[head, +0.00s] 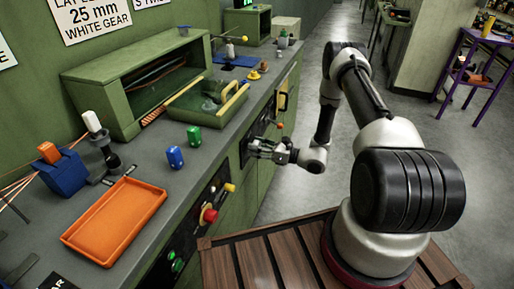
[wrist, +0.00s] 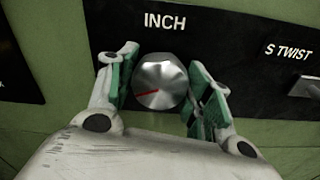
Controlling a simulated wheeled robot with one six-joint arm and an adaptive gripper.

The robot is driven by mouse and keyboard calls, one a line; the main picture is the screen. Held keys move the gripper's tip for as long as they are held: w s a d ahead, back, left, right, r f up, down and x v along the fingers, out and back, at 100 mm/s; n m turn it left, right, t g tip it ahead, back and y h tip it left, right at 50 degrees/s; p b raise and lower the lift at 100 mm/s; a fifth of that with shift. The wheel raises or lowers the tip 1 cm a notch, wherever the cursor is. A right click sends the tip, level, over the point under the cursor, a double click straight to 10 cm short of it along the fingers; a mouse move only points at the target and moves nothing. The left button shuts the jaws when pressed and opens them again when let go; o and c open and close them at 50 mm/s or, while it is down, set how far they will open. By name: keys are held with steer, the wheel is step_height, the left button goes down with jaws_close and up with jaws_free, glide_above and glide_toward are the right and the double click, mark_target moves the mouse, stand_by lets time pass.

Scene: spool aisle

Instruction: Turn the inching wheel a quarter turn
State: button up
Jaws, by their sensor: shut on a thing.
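The inching wheel (wrist: 160,80) is a silver faceted knob on a black panel under the label INCH in the wrist view. A red mark on it points left and slightly down. My gripper (wrist: 161,90) has its green-padded fingers on both sides of the wheel, shut on it. In the head view my gripper (head: 262,148) reaches the front face of the green bench, and the wheel is hidden behind it there.
Right of the wheel is a lever marked S TWIST (wrist: 305,87). Along the bench front are a red knob (head: 209,214) and a yellow one (head: 230,187). An orange tray (head: 115,222) and blue and green blocks sit on top. The grey aisle floor is clear.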

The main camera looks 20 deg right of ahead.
steer(key=m, duration=0.5)
steer(key=shift+m, duration=0.3)
stand_by(0.4)
steer(key=o, duration=1)
steer(key=shift+o, duration=0.2)
steer(key=v, duration=1.2)
steer(key=shift+f, duration=0.1)
